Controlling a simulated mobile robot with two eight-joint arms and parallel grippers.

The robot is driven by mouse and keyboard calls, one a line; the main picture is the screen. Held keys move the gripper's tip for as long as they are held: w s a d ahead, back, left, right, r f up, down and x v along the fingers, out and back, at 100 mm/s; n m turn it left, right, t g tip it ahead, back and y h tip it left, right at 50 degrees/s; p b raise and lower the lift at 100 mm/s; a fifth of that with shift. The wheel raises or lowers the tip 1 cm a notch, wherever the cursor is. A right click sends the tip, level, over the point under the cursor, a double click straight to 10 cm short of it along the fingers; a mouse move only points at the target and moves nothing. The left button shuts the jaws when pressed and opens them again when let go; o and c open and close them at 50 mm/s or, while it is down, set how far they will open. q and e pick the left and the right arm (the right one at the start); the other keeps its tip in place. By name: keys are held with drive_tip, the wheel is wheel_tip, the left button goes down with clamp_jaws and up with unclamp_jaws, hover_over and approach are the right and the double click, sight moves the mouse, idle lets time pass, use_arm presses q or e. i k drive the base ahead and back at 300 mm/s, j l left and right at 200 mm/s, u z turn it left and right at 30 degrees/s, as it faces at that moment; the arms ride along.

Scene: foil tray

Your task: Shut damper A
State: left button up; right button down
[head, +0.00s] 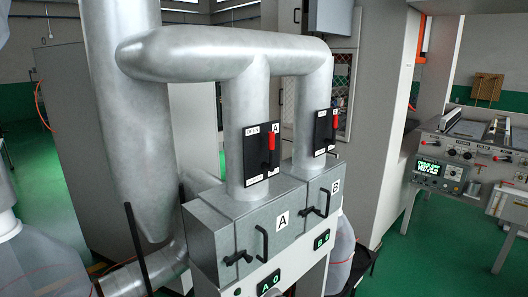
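Damper A is a black plate (256,163) on the left grey vertical duct, marked A at its upper right corner. Its red-gripped lever (271,138) points upward along the right side of the plate. A small white label at the plate's top seems to read OPEN. Damper B is a similar black plate (321,134) on the right duct, and its red lever (334,122) also points up. Neither of my grippers shows in the head view.
Below the ducts stand grey metal boxes marked A (283,220) and B (335,186), with black handles protruding in front. Green displays (268,281) sit underneath. A thick duct (125,100) rises at left. A control bench (465,150) stands at right, with green floor before it.

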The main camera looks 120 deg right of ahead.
sight(270, 167)
drive_tip(key=k+j+z, duration=0.15)
drive_tip(key=z, duration=4.05)
drive_tip(key=i+l+z, duration=0.1)
drive_tip(key=i+z, duration=0.15)
drive_tip(key=z, duration=0.15)
drive_tip(key=i+z, duration=0.35)
drive_tip(key=k+l, duration=0.05)
